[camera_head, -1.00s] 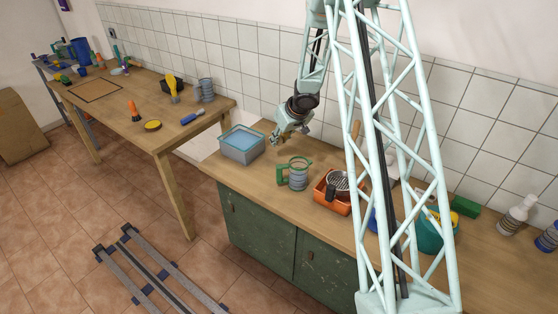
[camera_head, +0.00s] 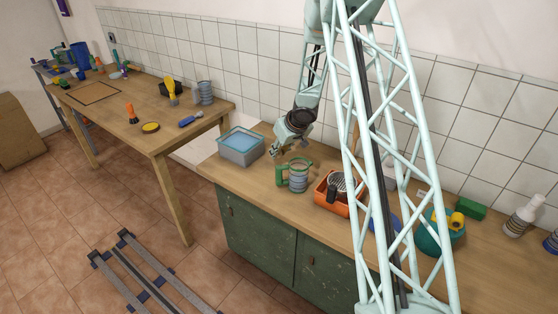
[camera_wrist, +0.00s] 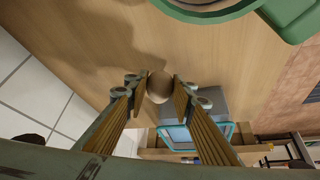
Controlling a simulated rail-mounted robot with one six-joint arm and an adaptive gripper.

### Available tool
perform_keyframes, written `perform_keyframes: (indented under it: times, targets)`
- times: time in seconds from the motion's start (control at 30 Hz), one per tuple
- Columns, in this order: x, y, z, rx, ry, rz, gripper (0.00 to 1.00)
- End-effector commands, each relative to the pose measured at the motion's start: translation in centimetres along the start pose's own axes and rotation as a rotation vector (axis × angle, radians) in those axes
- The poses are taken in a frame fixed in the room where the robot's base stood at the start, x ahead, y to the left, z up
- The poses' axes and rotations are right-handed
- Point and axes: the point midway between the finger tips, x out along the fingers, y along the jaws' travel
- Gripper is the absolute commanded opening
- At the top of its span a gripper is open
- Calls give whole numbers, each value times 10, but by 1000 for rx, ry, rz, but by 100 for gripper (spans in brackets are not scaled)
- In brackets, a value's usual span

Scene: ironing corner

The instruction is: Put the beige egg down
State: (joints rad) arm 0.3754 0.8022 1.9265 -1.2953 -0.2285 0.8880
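The beige egg (camera_wrist: 159,86) sits between the two fingertips of my gripper (camera_wrist: 158,88) in the wrist view, and the fingers close on it from both sides. In the head view my gripper (camera_head: 274,151) hangs low over the wooden counter (camera_head: 262,188), between the grey bin and the green-handled mug. The egg cannot be made out in the head view. Whether it touches the counter cannot be told.
The grey bin with blue contents (camera_head: 241,150) stands left of my gripper. The green-handled mug (camera_head: 297,175) stands to its right, close by. An orange box (camera_head: 331,196) is further right. Bare counter lies in front of the bin and mug.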

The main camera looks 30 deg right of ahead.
Motion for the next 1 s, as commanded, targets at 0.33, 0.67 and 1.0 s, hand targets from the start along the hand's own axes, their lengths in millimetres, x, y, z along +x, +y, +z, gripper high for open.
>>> perform_keyframes:
  times: [0.33, 0.67, 1.0]
  targets:
    - [5, 0, 3, 0, 0, 0, 20]
    - [27, 0, 16, 0, -1, 0, 20]
    - [33, 0, 19, 0, 0, 0, 20]
